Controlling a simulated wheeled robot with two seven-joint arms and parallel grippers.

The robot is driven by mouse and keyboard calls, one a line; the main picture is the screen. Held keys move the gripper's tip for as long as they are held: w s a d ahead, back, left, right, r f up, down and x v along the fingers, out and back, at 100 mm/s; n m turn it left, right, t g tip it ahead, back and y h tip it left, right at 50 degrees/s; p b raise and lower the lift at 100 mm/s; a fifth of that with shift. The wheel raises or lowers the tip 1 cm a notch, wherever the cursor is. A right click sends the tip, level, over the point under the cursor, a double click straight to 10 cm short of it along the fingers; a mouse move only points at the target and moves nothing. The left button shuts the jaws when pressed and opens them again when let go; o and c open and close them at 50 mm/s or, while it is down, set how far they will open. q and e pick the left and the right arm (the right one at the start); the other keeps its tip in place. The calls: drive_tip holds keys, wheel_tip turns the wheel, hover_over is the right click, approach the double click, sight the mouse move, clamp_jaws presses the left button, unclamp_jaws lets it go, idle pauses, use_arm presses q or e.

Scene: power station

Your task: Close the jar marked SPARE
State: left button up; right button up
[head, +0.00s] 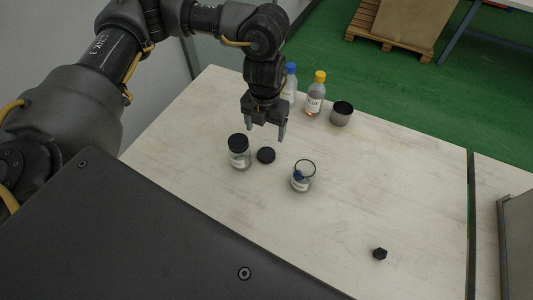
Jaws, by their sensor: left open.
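A loose black lid (266,155) lies on the table between the two jars. I cannot read which jar is marked SPARE. My left gripper (266,134) is open and empty, pointing down above the table just behind the loose lid. My right gripper is not in view.
A bottle with a blue cap (290,82), a bottle with a yellow cap (315,95) and a dark-topped metal cup (341,114) stand at the table's back edge. A small black piece (380,254) lies at the front right. The table (410,190) is clear around it.

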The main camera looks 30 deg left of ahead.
use_arm(q)
hover_over(267, 153)
drive_tip(key=f, duration=0.5)
drive_tip(key=shift+s+a+f, duration=0.1)
drive_tip(key=shift+a+f, duration=0.05)
drive_tip(key=shift+a, duration=0.15)
drive_tip(key=shift+f, duration=0.1)
drive_tip(key=f, duration=0.5)
drive_tip(key=shift+d+f, duration=0.1)
drive_tip(key=shift+d, duration=0.1)
drive_tip(key=shift+c, duration=0.2)
drive_tip(key=c, duration=1)
